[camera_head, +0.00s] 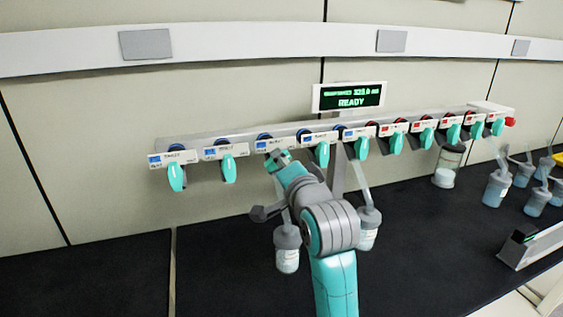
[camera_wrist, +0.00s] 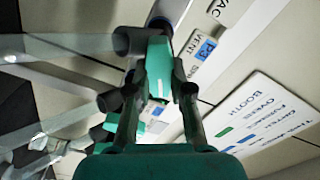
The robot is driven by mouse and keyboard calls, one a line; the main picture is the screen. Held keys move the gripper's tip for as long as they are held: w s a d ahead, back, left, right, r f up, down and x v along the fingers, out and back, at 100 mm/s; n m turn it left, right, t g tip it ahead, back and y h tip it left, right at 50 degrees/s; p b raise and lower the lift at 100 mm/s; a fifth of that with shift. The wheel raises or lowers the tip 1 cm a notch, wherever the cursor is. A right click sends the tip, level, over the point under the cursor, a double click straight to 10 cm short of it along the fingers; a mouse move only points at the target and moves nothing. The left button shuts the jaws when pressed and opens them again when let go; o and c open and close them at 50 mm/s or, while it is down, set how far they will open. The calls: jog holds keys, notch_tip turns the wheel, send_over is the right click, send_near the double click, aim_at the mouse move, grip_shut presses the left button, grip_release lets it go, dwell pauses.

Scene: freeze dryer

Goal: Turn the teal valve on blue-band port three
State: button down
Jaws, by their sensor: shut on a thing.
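My gripper (camera_head: 281,163) is at the third blue-band port from the left in the head view, and my arm hides most of that port. In the wrist view my gripper (camera_wrist: 159,92) is shut on the teal valve (camera_wrist: 158,62), with one finger on each side of the handle. A white label beside it (camera_wrist: 205,48) reads P3 and VENT. The label of port three (camera_head: 274,144) also shows in the head view, above my gripper. The neighbouring teal valves (camera_head: 176,177) (camera_head: 228,168) (camera_head: 322,154) hang downward.
The manifold bar (camera_head: 225,141) carries blue-band ports at left and red-band ports at right. Flasks (camera_head: 287,250) (camera_head: 368,227) hang close beside my arm. A display (camera_head: 350,96) above reads READY. More flasks (camera_head: 496,190) stand at right. The black bench (camera_head: 110,270) is clear at left.

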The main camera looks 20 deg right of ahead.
jog(key=c, duration=1)
grip_release()
jog(key=shift+c, duration=0.2)
jog(key=s, duration=0.7)
jog(key=shift+s, duration=0.25)
